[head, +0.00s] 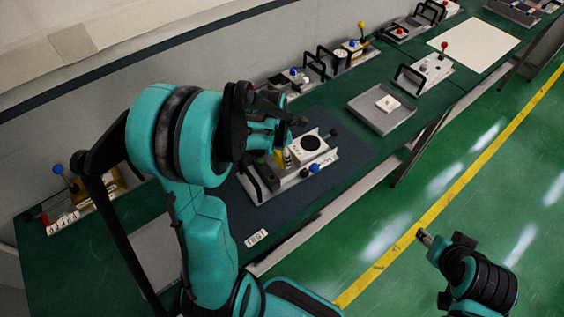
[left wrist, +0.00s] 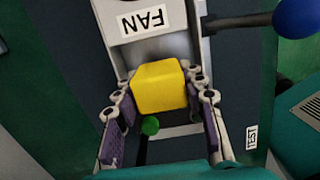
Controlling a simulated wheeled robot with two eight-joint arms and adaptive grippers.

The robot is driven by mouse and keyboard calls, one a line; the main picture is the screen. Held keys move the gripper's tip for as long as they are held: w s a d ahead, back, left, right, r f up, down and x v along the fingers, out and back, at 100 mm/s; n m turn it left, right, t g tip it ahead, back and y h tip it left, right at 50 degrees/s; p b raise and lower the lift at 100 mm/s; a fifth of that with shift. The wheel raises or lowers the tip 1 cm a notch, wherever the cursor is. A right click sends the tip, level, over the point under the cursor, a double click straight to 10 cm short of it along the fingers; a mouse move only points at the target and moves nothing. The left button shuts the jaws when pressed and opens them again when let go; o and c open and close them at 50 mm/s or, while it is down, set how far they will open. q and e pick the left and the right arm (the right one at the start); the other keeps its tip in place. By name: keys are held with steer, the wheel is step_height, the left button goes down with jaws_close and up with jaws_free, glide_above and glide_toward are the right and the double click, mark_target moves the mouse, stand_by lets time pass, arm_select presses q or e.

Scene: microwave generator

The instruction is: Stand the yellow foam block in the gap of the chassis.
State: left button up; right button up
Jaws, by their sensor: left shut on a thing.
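The yellow foam block (left wrist: 158,88) is between the fingers of my left gripper (left wrist: 162,100) in the left wrist view. That gripper is shut on it. In the head view my left gripper (head: 284,148) is over the chassis (head: 300,181), and only a bit of yellow shows beneath it. The block is beside a white part labelled FAN (left wrist: 143,20). I cannot tell whether its foot is inside the gap or above it. My right gripper (head: 425,238) is over the floor, far from the chassis; its finger opening is not clear.
A green knob (left wrist: 150,126) on a dark rod is close to the block. A blue knob (head: 314,168) and a dark handle (head: 249,185) stand on the chassis. A grey tray (head: 372,110) with a white piece is farther right. Other units line the bench.

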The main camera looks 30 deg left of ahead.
arm_select(q)
step_height(320, 180, down, 3)
steer(key=shift+f+b, duration=0.1)
steer(key=shift+b, duration=0.3)
steer(key=o, duration=0.4)
steer(key=shift+f, duration=0.1)
steer(key=shift+c, duration=0.2)
steer(key=shift+o, duration=0.5)
